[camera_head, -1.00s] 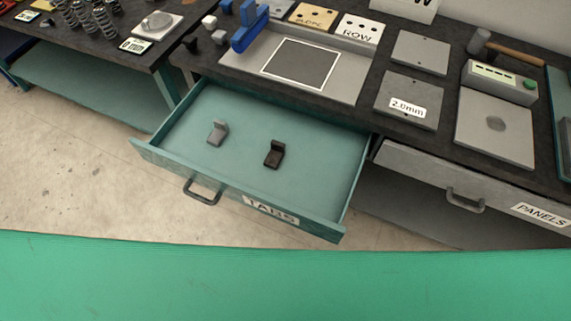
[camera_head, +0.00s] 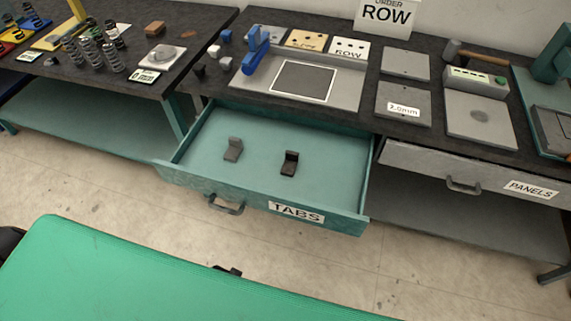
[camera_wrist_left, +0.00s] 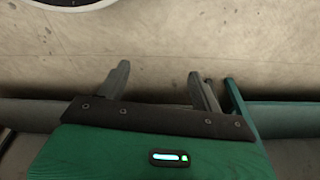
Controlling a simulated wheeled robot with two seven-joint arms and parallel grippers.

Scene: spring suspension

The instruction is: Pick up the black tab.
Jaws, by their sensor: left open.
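The black tab (camera_head: 290,163) is a small L-shaped piece lying in the open teal drawer (camera_head: 182,179) labelled TABS, in the head view. A grey tab (camera_head: 233,149) of similar shape lies to its left in the same drawer. My left gripper (camera_wrist_left: 160,82) shows in the left wrist view with its two fingers spread apart and nothing between them. It faces pale concrete floor, and neither tab shows in that view. My right gripper is in neither view.
The dark workbench (camera_head: 350,142) behind the drawer holds plates, a blue tool (camera_head: 256,50), a hammer (camera_head: 475,53) and an ORDER ROW sign (camera_head: 386,14). The PANELS drawer (camera_head: 480,170) is to the right. A bench with springs stands left. The space above the tabs is clear.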

